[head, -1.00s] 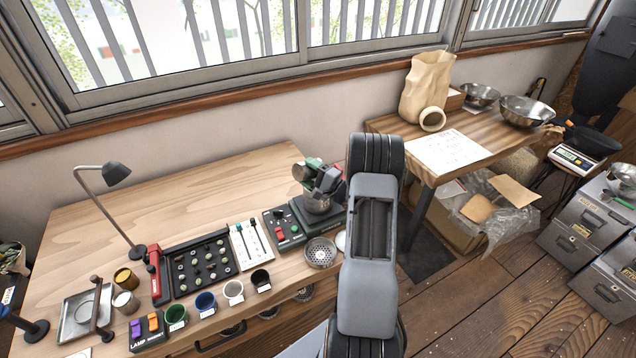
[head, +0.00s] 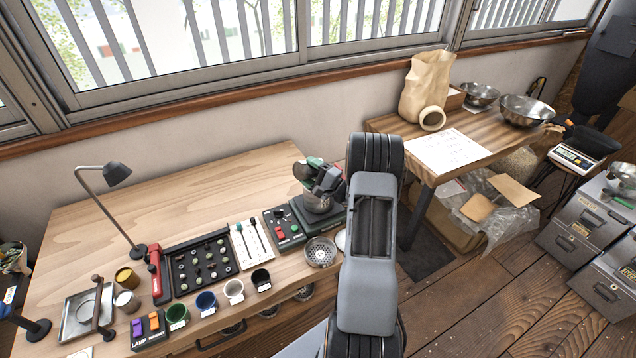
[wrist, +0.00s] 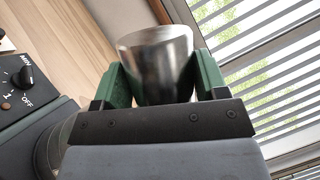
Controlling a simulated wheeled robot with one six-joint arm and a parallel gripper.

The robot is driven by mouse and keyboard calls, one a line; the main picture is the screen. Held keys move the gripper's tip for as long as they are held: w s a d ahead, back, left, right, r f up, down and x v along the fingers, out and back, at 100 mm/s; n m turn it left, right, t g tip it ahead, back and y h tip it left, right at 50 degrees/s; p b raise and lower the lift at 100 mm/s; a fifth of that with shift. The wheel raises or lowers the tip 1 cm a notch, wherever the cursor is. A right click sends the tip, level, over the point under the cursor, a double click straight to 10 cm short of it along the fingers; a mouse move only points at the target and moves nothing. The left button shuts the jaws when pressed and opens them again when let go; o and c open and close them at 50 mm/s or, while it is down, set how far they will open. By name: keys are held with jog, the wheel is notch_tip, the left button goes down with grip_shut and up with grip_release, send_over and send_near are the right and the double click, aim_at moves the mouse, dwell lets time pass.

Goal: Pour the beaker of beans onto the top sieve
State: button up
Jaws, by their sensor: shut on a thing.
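A steel beaker (wrist: 158,62) sits between the green fingers of my gripper (wrist: 160,78) in the wrist view. The fingers are shut on its sides. It looks tilted, and its contents are not visible. The stack stands on a dark base on the bench. The gripper partly hides the stack's top, so I cannot see whether beans lie on it.
A control box with buttons (head: 284,228) stands left of the stack. Several coloured cups, including a green one (head: 176,316), line the bench's front. The bench (head: 190,200) is clear toward the back.

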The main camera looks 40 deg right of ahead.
jog(key=shift+d+r+m, duration=0.15)
jog(key=shift+m, duration=0.25)
dwell(1.3)
